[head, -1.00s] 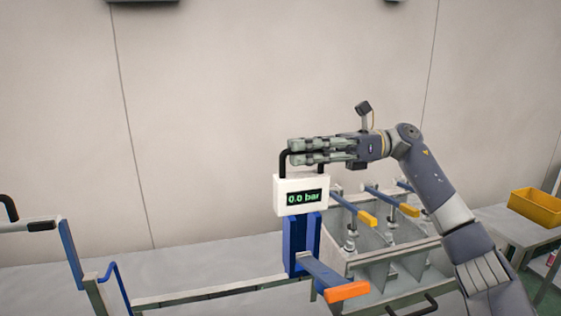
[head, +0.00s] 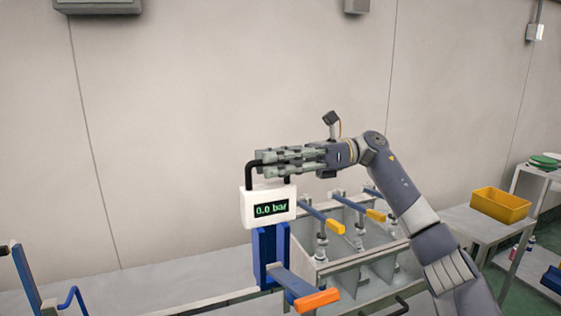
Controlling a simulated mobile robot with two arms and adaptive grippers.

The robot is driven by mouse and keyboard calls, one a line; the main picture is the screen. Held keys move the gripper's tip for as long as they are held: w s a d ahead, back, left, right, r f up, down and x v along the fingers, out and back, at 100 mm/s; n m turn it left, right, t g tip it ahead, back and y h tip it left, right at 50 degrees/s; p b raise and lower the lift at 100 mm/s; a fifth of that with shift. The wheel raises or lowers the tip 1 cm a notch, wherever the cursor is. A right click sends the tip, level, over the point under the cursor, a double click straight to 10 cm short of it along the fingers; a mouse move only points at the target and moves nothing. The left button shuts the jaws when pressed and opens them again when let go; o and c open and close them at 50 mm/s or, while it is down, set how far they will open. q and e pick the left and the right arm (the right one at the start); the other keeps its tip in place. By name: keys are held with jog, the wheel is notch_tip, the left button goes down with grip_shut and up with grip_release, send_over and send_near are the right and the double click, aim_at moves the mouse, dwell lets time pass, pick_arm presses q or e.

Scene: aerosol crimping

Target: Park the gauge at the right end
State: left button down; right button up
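The gauge (head: 268,207) is a white box with a black loop handle and a green display reading 0.0 bar. It sits upright above a blue stand (head: 270,248); whether it rests on the stand I cannot tell. My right gripper (head: 262,163) reaches in from the right at the top of the gauge. Its fingers are closed around the black handle, with the handle showing on the near left side of the fingertips. My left gripper is not in view.
An orange-ended lever (head: 316,300) sticks out below the gauge. A grey compartmented bin (head: 345,262) with several yellow-ended levers stands to the right. Farther right, a yellow tray (head: 500,205) sits on a side table.

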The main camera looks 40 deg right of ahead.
jog(key=v, duration=1.2)
jog(key=shift+d+r, duration=0.1)
